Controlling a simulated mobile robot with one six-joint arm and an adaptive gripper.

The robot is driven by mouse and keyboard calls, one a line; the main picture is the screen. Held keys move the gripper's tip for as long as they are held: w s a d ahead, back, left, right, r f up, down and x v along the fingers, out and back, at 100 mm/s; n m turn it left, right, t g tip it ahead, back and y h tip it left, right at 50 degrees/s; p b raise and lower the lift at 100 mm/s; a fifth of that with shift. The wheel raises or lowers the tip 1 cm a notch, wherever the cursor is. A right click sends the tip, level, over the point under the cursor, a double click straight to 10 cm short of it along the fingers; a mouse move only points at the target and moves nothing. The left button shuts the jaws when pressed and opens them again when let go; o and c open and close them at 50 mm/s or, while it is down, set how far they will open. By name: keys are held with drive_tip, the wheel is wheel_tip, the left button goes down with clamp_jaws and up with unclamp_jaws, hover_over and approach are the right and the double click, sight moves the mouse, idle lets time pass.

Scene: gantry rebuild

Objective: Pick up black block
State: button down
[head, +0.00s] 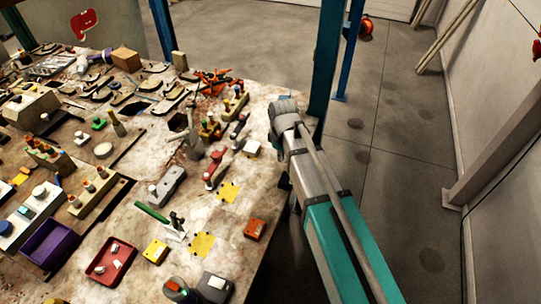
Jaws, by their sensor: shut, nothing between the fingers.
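I cannot make out a black block for certain among the many small items on the cluttered worktable (268,108). A dark patch (178,122) shows near the table's middle, but I cannot tell what it is. My grey and teal arm reaches up from the lower right along the table's right edge. Its rounded grey joint is beside that edge. My gripper is not visible; the arm's far end is hidden or out of frame.
A red tray (97,273), a purple bin (66,253), a yellow box (155,251) and an orange-red box (255,229) stand at the front. A blue post (325,60) rises just beyond my arm. Open concrete floor (400,170) lies to the right.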

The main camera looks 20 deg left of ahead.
drive_tip(key=s+d+m, duration=0.2)
drive_tip(key=d+m, duration=0.6)
drive_tip(key=d, duration=1)
drive_tip(key=s+d+m, duration=0.2)
drive_tip(key=d+m, duration=0.6)
drive_tip(key=d, duration=1)
drive_tip(key=shift+s+d, duration=0.25)
drive_tip(key=shift+d, duration=0.15)
